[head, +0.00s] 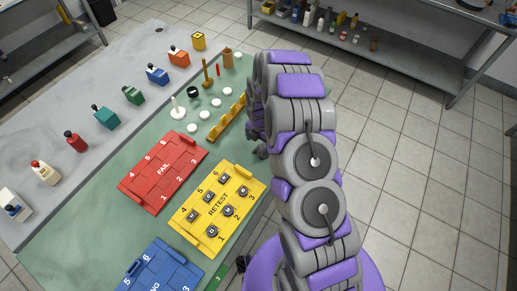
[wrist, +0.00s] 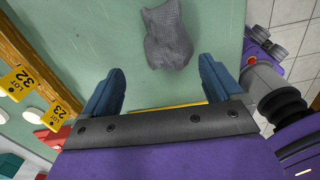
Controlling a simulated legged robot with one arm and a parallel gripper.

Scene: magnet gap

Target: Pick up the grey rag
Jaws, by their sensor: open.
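The grey rag (wrist: 168,36) lies crumpled on the green table top (wrist: 110,40), near the top middle of the wrist view. My gripper (wrist: 161,88) is open and empty, its two blue fingers spread apart. The rag lies just beyond the fingertips, between their lines and a little nearer the right finger, apart from both. In the head view my arm hides the rag and most of my gripper.
The table edge and tiled floor (wrist: 285,20) lie right of the rag. Yellow lot tags (wrist: 17,80) on a wooden rail are at left. The head view shows a red FAIL tray (head: 150,190), a yellow RETEST tray (head: 185,225) holding several small parts, and a blue tray (head: 150,270).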

